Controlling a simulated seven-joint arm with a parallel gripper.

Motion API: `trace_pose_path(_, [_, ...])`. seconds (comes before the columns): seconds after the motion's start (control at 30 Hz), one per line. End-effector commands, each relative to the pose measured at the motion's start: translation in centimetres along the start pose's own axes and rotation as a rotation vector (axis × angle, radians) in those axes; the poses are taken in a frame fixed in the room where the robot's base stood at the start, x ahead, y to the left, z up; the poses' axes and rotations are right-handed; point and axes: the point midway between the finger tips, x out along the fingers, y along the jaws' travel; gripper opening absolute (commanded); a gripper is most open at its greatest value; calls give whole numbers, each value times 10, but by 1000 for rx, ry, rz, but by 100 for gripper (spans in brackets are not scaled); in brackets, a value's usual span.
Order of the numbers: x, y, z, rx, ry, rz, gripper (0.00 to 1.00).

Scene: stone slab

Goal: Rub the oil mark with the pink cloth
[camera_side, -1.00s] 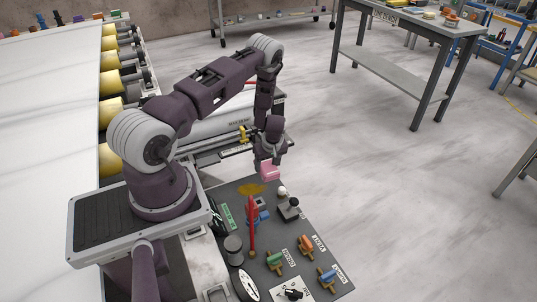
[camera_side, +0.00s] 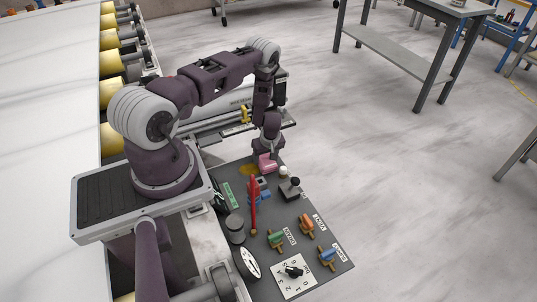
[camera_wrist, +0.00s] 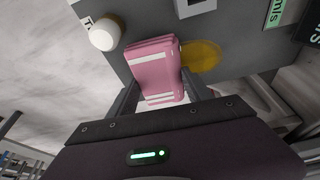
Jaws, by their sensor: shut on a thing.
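The pink cloth (camera_side: 267,163) is a folded pad with white stripes. My gripper (camera_wrist: 160,98) is shut on it, with a finger on each side in the wrist view, where the cloth (camera_wrist: 153,66) fills the middle. The oil mark (camera_side: 248,170) is a yellow-brown stain on the dark grey panel (camera_side: 310,268). In the wrist view the oil mark (camera_wrist: 203,56) lies just right of the cloth, which may cover part of it. I cannot tell whether the cloth touches the panel.
A red lever (camera_side: 253,205) rises in front of the mark. Green (camera_side: 276,239), orange (camera_side: 307,225) and blue (camera_side: 327,258) handles sit nearer the front.

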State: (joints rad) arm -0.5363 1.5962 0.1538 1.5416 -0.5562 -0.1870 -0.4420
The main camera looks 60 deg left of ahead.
Motion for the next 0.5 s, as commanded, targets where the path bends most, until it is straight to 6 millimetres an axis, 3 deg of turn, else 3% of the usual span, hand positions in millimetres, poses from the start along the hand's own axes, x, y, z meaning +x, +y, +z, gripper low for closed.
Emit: trace_pose_path(0.5, [-6, -47, 1, -1, 0, 0, 26])
